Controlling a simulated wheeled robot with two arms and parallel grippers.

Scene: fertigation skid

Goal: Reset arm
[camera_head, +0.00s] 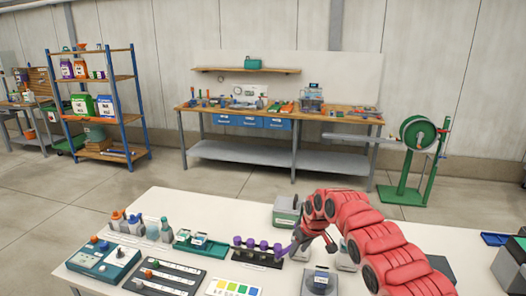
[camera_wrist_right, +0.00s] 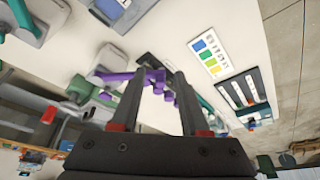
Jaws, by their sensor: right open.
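My right arm, red and segmented, comes in from the right in the head view and curves down over the white table (camera_head: 180,200). My right gripper (camera_head: 297,248) is at the right end of a dark rack (camera_head: 255,258) with several purple-topped pieces (camera_head: 250,243). In the wrist view the right gripper (camera_wrist_right: 157,82) has its two dark fingers apart. Purple pieces (camera_wrist_right: 150,77) show beyond and between the fingertips; I see nothing clamped, and cannot tell whether the fingers touch them. My left gripper is not in view.
A teal control box (camera_head: 103,262), several bottles (camera_head: 152,230), a teal tray (camera_head: 203,247) and a colour chart (camera_head: 233,287) are on the table left of the gripper. A grey-green device (camera_head: 286,211) stands behind, and a grey device (camera_head: 319,281) in front.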

